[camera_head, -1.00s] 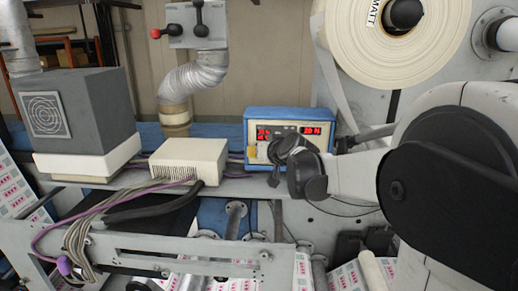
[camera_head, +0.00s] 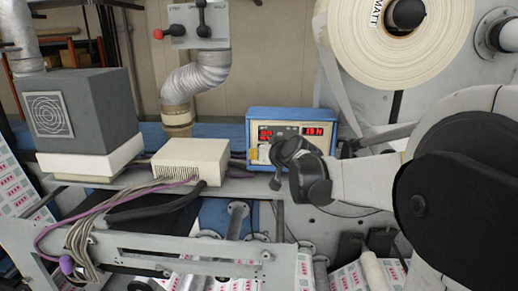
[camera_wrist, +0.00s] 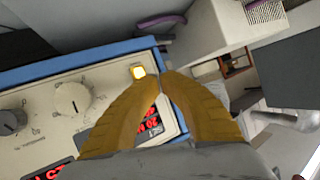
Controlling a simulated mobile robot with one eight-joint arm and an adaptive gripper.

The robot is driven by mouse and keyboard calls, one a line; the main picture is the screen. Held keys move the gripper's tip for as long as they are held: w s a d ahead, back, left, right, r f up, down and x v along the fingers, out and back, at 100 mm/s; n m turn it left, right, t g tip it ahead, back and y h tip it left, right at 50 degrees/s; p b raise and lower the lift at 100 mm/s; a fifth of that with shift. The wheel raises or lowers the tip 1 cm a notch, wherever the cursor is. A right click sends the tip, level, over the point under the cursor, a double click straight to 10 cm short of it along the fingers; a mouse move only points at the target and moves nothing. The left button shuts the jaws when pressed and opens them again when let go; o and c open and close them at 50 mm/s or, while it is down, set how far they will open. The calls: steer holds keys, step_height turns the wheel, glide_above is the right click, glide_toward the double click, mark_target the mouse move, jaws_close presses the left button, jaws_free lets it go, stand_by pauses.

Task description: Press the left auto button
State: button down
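The blue-edged control box (camera_head: 249,128) with red displays stands on the machine in the head view. In the wrist view its cream panel (camera_wrist: 40,98) is tilted and close. My gripper (camera_wrist: 161,75) has yellow fingers whose tips come together beside this button. I cannot tell whether they touch it. No second button shows clearly; the fingers hide part of the panel. In the head view, my dark wrist covers the box's lower front.
In the wrist view a white knob (camera_wrist: 73,98) and a grey knob (camera_wrist: 12,122) are on the same panel. A cream vented box (camera_head: 190,162) and a grey box (camera_head: 85,105) stand left of the control box. A large paper roll (camera_head: 350,35) hangs behind.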

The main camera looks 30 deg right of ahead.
steer(key=s+a, duration=0.2)
steer(key=s, duration=0.1)
steer(key=s+a+p, duration=0.1)
steer(key=s, duration=0.1)
steer(key=shift+a, duration=0.15)
stand_by(0.3)
steer(key=shift+w, duration=0.1)
stand_by(0.8)
